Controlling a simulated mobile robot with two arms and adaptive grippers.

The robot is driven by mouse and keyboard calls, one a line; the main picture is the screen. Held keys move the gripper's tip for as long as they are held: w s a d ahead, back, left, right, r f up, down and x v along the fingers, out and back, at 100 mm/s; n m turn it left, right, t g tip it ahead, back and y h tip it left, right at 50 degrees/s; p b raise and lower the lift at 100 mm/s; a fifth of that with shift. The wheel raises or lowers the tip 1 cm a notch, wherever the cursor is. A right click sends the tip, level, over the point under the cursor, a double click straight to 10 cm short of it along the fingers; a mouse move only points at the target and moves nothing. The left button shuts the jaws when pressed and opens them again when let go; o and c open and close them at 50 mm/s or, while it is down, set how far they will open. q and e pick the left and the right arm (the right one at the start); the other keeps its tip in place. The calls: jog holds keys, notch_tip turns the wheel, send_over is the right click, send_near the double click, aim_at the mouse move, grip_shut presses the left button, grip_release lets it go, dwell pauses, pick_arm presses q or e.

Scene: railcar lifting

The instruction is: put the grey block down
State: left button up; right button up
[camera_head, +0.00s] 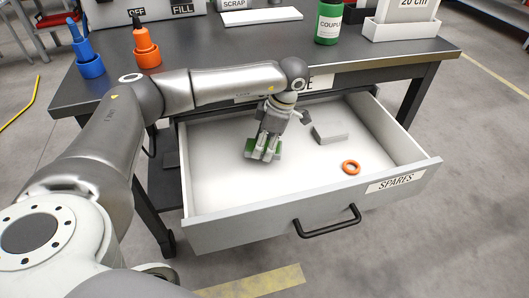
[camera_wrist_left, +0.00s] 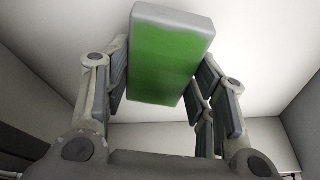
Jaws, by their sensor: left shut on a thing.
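My left gripper (camera_head: 263,148) reaches down inside the open drawer and is shut on a grey block with a green face. In the left wrist view the held block (camera_wrist_left: 168,58) sits between the two fingers, its green face toward the camera and its edges pale grey. In the head view green parts of it show beside the fingers; the fingers hide the rest. Whether it touches the drawer floor I cannot tell. A flat grey piece (camera_head: 331,134) lies in the drawer to the right of the gripper. My right gripper is not in view.
The white-floored drawer (camera_head: 225,198), labelled SPARES, holds an orange ring (camera_head: 351,167) at right. Its front has a black handle (camera_head: 328,222). The dark bench top behind carries orange (camera_head: 146,50) and blue bottles (camera_head: 88,58) and a green bottle (camera_head: 328,22). The drawer's front left floor is clear.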

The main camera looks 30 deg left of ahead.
aim_at(264, 151)
pick_arm(q)
jog(key=shift+w+a+f+b, duration=0.1)
jog(key=shift+f+b, duration=0.25)
jog(key=shift+f, duration=1.3)
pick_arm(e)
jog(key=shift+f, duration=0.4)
pick_arm(q)
jog(key=shift+f, duration=0.15)
jog(key=o, duration=1.3)
jog(key=shift+c, duration=0.2)
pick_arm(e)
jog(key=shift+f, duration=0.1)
pick_arm(q)
jog(key=p+v, duration=0.1)
jog(key=v, duration=0.7)
jog(key=shift+r+p, duration=0.3)
jog(key=shift+r, duration=0.05)
jog(key=v, duration=0.2)
jog(key=shift+d+r, duration=0.2)
jog(key=shift+d, duration=0.05)
jog(key=shift+w+d+r, duration=0.1)
jog(key=shift+r, duration=0.5)
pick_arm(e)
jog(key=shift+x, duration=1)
